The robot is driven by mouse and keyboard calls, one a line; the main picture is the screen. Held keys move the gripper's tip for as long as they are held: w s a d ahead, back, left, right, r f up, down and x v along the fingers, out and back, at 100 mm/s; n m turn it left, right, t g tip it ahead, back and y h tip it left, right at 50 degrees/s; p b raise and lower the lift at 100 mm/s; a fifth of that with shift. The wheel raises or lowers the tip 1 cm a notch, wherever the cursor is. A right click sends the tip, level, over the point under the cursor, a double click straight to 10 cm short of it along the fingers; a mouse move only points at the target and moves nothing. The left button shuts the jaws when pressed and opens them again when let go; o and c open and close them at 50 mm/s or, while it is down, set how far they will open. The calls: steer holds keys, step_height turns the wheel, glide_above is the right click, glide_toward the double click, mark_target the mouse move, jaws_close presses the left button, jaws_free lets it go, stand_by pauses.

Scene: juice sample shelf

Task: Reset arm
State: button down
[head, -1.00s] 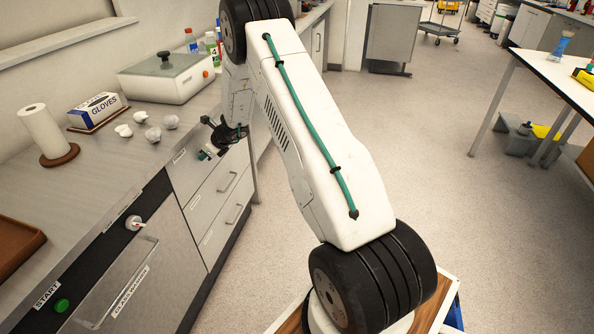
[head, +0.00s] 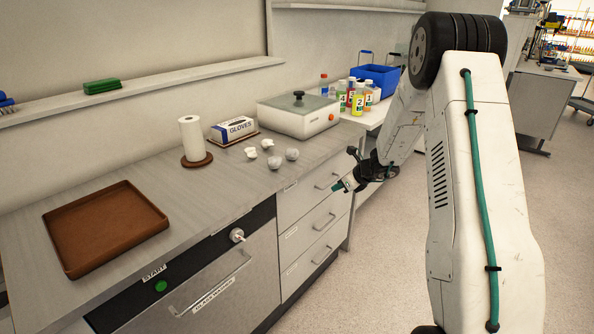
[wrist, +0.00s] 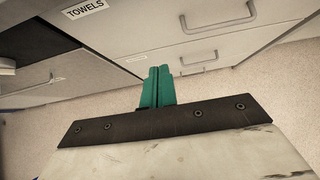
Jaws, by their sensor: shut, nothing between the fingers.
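My gripper (head: 343,186) is in front of the drawer cabinet, just below the counter's front edge. In the wrist view its two green fingers (wrist: 157,87) lie side by side, closed together with nothing between them. My white arm runs down the right side of the head view, bent at the black joint at the top. The gripper touches nothing that I can see.
The counter holds a brown tray (head: 70,228), a paper towel roll (head: 192,139), a glove box (head: 233,130), crumpled white balls (head: 275,161) and a lidded white device (head: 298,121). Numbered bottles (head: 358,99) and a blue crate (head: 377,78) stand beyond. The floor is open.

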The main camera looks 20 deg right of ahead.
steer(key=s+a+r+n+g+y, duration=0.1)
steer(key=s+a+r+n+g, duration=0.2)
steer(key=s+a+r+n, duration=0.45)
steer(key=s+a+r+n+g+y, duration=0.2)
steer(key=s+a+r+n+g, duration=0.2)
steer(key=s+a+n, duration=0.6)
steer(key=s+a+r+n+h, duration=0.1)
steer(key=s+r+n+h, duration=0.2)
steer(key=s, duration=1)
steer(key=s+a+r+n+h, duration=0.2)
steer(key=s+r+n+h, duration=0.2)
steer(key=s+r+n, duration=0.6)
steer(key=s+r, duration=0.1)
steer(key=s, duration=0.3)
steer(key=shift+s+a, duration=0.15)
steer(key=shift+a, duration=0.05)
